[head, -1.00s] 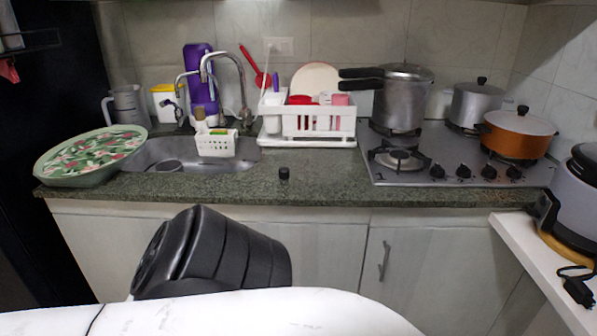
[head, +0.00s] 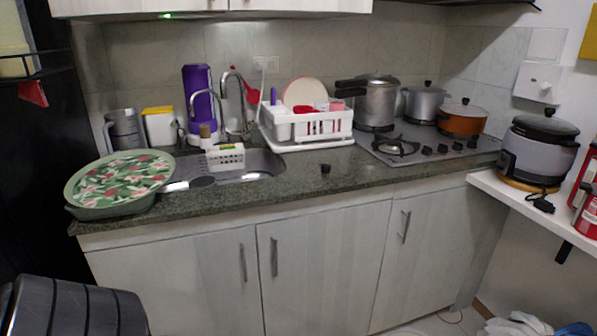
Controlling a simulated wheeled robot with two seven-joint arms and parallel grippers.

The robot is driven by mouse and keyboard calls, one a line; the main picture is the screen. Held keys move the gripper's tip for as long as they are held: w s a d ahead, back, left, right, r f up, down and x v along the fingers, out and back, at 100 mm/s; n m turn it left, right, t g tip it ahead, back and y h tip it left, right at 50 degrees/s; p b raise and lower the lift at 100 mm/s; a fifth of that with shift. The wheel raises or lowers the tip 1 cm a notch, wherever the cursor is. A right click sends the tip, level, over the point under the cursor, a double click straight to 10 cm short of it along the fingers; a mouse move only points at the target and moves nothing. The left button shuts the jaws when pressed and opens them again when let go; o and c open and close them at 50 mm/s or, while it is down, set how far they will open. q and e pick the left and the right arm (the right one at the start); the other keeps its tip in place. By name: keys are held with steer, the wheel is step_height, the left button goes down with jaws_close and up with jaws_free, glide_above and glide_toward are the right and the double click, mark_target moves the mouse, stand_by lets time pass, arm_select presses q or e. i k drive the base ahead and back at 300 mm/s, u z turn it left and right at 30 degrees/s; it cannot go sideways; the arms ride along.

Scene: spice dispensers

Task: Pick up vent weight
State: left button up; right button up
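A small black cylindrical piece, which looks like the vent weight (head: 326,169), stands alone on the dark green counter (head: 290,195) in the head view. It is near the middle of the counter, in front of the white dish rack. The pressure cooker (head: 376,104) stands behind it to the right, on the stove, with its black handle pointing left. Neither of my grippers is in view, so I cannot see what they hold.
The dish rack (head: 305,125) and sink (head: 262,163) lie behind and left of the piece. A floral tray (head: 84,203) is at the left, the gas stove (head: 400,150) at the right. A dark ribbed object (head: 85,310) is at the lower left. Counter around the piece is clear.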

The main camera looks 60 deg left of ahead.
mark_target(326, 167)
steer(key=u, duration=2.05)
